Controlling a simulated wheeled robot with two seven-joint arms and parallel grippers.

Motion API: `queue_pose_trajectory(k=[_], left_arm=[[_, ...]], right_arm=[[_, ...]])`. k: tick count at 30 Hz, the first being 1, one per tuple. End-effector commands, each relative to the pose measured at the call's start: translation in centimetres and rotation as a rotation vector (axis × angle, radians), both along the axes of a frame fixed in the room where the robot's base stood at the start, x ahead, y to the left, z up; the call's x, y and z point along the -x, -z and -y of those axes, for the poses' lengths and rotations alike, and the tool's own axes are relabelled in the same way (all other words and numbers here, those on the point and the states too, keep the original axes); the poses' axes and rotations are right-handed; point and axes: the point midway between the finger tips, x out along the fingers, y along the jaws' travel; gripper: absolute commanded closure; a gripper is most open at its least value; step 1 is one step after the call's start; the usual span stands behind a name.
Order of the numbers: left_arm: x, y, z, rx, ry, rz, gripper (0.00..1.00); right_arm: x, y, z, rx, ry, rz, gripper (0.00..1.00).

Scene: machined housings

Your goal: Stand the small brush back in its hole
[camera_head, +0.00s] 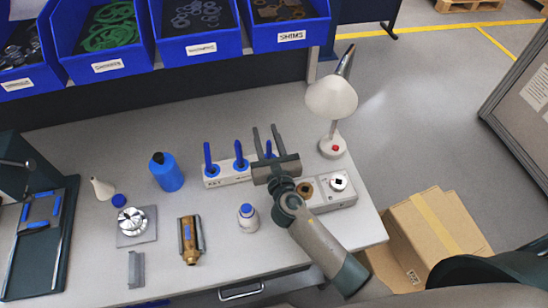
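A white block (228,181) stands along the right half of the bench, partly hidden by my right gripper. Two blue upright tools (208,159) (239,155) stand in it on the left. A third blue piece (268,149) shows between the fingers of my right gripper (265,128); its lower part is hidden. The fingers are spread apart, and I see no contact with that piece. I cannot tell which blue tool is the small brush. A brown round opening (305,189) shows on the grey-white unit right of the gripper. My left gripper is out of view.
A lamp (332,98) stands close at right. A blue bottle (166,172), a small white bottle (248,217), a brass part (188,241) and a silver round part (132,221) are on the bench. Blue bins (205,48) line the back.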

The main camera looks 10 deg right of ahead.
Motion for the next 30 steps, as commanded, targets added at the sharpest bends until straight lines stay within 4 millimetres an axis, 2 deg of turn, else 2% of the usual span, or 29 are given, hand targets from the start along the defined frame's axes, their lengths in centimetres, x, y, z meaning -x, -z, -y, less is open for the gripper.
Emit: queue_pose_trajectory(k=[8, 24, 30], left_arm=[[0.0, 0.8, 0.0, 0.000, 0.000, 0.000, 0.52], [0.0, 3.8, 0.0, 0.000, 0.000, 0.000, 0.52], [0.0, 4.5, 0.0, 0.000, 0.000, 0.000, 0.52]], right_arm=[[3.0, 0.3, 0.0, 0.000, -0.001, -0.002, 0.67], [13.6, 0.3, -0.1, -0.001, -0.001, -0.002, 0.67], [16.1, 0.2, -0.1, -0.001, -0.001, -0.001, 0.67]])
